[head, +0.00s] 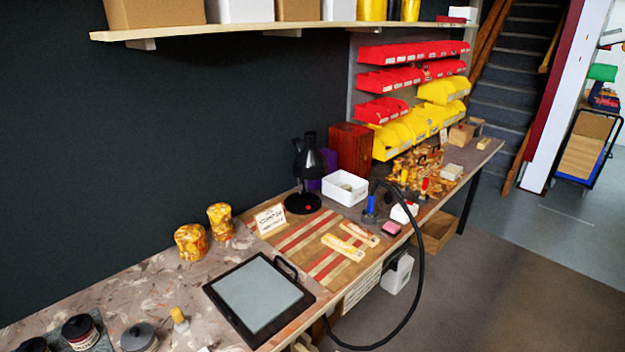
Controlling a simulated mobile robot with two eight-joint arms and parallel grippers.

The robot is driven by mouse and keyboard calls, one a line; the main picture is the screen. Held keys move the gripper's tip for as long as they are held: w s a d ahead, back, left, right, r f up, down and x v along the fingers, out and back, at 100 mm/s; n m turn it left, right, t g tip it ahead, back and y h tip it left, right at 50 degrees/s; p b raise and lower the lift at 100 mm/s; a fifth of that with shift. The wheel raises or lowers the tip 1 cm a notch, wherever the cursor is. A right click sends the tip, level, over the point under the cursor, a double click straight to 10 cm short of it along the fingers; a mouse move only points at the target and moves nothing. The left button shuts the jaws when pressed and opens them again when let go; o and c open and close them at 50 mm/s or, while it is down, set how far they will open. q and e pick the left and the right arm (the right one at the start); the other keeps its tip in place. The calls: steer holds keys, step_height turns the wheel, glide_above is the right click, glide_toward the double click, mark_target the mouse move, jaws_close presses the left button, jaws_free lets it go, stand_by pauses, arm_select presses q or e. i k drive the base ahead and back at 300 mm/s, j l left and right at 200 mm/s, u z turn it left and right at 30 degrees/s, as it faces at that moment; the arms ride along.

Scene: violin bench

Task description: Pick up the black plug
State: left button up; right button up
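I cannot make out a black plug for certain. A thick black cable (424,250) arches up from the right part of the bench, loops out past its front edge and hangs down in front. Its upper end is near a blue-handled tool (370,205) and a small white object (404,211); whether a plug is on that end is too small to tell. The cable's lower end goes out of sight below the bench. Neither of my grippers is in view.
The long bench (130,292) holds a black-framed panel (259,295), a striped board (300,243), a black lamp (307,160), a white bin (345,188) and jars at lower left. A shelf (250,31) runs above. Red and yellow bins hang behind. Open floor lies right.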

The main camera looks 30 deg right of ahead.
mark_target(388, 198)
steer(key=i+l+u, duration=0.1)
steer(key=l+u, duration=1)
steer(key=l, duration=0.35)
steer(key=k+l+u, duration=0.1)
steer(key=l+u, duration=0.15)
steer(key=l, duration=0.35)
steer(key=l+u, duration=0.1)
steer(key=l, duration=0.25)
steer(key=k+l, duration=0.15)
steer(key=l, duration=0.2)
steer(key=k+l+u, duration=0.15)
steer(key=l, duration=0.2)
steer(key=k+l, duration=0.1)
steer(key=l, duration=0.3)
steer(key=k+l, duration=0.1)
steer(key=l, duration=0.3)
steer(key=k+l, duration=0.1)
steer(key=l, duration=0.3)
steer(key=k+l, duration=0.1)
steer(key=l, duration=0.35)
steer(key=k+l, duration=0.1)
steer(key=l, duration=0.3)
steer(key=k+l, duration=0.1)
steer(key=l, duration=0.3)
